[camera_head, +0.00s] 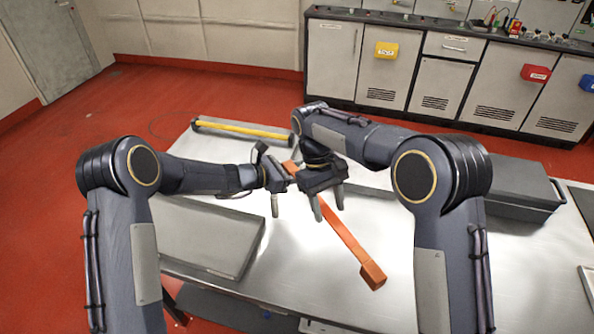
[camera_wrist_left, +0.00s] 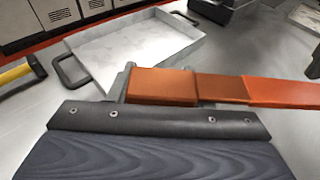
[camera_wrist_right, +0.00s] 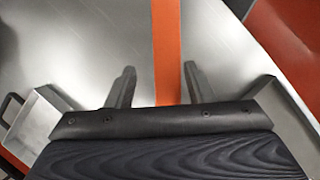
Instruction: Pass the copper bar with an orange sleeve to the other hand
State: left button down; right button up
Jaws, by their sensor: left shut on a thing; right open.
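The copper bar with an orange sleeve (camera_head: 345,234) slants across the head view above the steel table, its near end towards the front. My left gripper (camera_head: 281,194) is shut on its far end; the left wrist view shows the copper end (camera_wrist_left: 160,86) between the fingers. My right gripper (camera_head: 328,212) is open at the bar, close beside the left one. In the right wrist view the sleeve (camera_wrist_right: 167,50) passes between the open fingers (camera_wrist_right: 159,88), nearer the right finger. The right hand hides part of the bar in the head view.
The steel table (camera_head: 310,285) is mostly clear at the front. A shallow tray with handles (camera_wrist_left: 130,50) shows in the left wrist view.

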jog(key=v, duration=1)
jog(key=s+d+r+m+t+y, duration=0.25)
jog(key=s+d, duration=0.25)
jog(key=d, duration=0.3)
jog(key=s+d+r+m+t+y, duration=0.1)
jog(key=s+d+r+y, duration=0.3)
jog(key=d, duration=0.4)
jog(key=s+d+f+m+t, duration=0.1)
jog(key=s+f+m+t, duration=0.1)
jog(key=s, duration=0.8)
jog(key=s+f+m+t, duration=0.3)
jog(key=s+f, duration=0.3)
jog(key=s, duration=0.4)
jog(key=shift+d+f+t, duration=0.35)
jog(key=shift+f+t, duration=0.05)
jog(key=shift+t, duration=0.05)
